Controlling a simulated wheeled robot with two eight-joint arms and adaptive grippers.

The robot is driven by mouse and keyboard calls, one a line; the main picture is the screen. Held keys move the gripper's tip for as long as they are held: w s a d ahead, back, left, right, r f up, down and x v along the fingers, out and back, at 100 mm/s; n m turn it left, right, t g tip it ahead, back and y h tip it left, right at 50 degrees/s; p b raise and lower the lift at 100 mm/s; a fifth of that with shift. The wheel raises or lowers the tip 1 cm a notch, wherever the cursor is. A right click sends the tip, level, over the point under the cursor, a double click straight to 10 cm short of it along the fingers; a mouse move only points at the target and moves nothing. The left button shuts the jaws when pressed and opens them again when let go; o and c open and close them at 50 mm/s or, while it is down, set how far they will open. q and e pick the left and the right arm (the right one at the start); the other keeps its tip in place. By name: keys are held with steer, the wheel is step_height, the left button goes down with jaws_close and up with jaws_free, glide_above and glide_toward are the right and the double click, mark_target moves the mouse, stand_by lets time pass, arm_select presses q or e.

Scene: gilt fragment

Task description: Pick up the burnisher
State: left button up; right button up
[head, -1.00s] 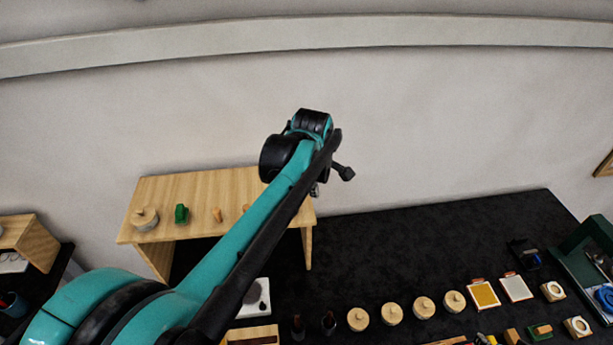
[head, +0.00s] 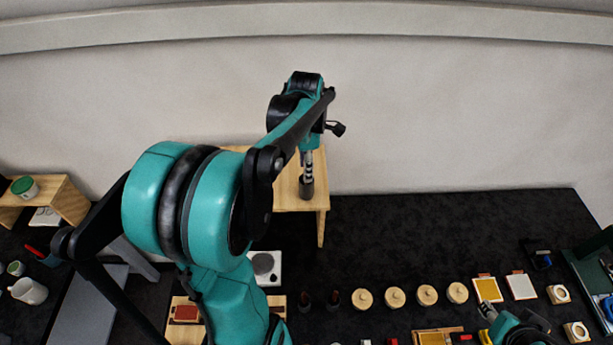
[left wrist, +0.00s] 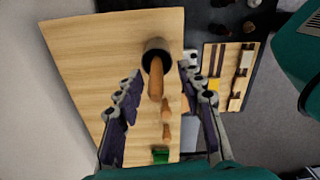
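My left gripper (head: 308,160) points down over the right end of a small wooden stand (head: 290,200). In the left wrist view, its fingers (left wrist: 159,80) are spread and empty. Between them, a wooden handle (left wrist: 156,78) rises from a dark round cup or base (left wrist: 155,48) on the stand; the same dark cylinder shows in the head view (head: 306,188). Two smaller wooden handles (left wrist: 166,107) stand behind it in a row. I cannot tell for sure which is the burnisher.
Several round wooden-lidded jars (head: 394,297) line the dark table (head: 430,225). Framed pads (head: 487,289) and a green rack (head: 590,265) are at the right. A green block (left wrist: 160,155) is on the stand. The table's back middle is clear.

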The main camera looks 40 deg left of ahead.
arm_select(q)
steer(key=shift+w+a+f, duration=0.1)
steer(key=shift+w+f, duration=0.05)
steer(key=shift+f, duration=0.65)
steer(key=shift+w+a+f, duration=0.1)
steer(key=shift+w+f, duration=0.05)
steer(key=shift+f, duration=0.6)
steer(key=shift+s+d+r, duration=0.1)
steer(key=shift+s, duration=0.05)
steer(key=shift+c, duration=1.3)
jaws_close()
